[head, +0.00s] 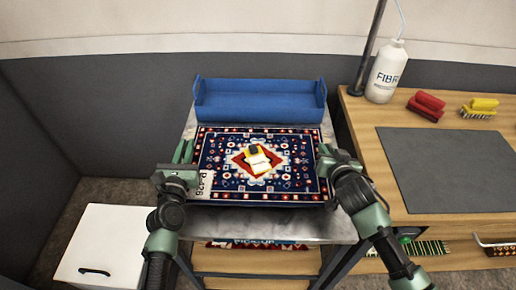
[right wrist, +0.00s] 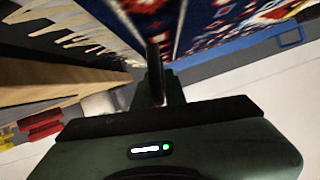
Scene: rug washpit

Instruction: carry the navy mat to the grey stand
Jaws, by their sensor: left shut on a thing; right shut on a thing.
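The navy mat (head: 225,150), patterned in red and white, lies flat in the head view over the grey metal-topped stand (head: 300,225). I cannot tell whether it touches the top. A small yellow, white and dark object (head: 258,160) sits on its middle, and a white tag marked P-426 is at its front left corner. My left gripper (head: 185,160) is shut on the mat's left edge. My right gripper (head: 326,160) is shut on its right edge. In the right wrist view the mat (right wrist: 215,25) rises beside the finger.
A blue tray (head: 260,114) stands behind the mat. On the right, a wooden bench (head: 385,112) holds a dark grey pad (head: 445,170), a white bottle (head: 386,75), and red (head: 427,105) and yellow (head: 479,108) brushes. A white box (head: 105,245) is on the floor at left.

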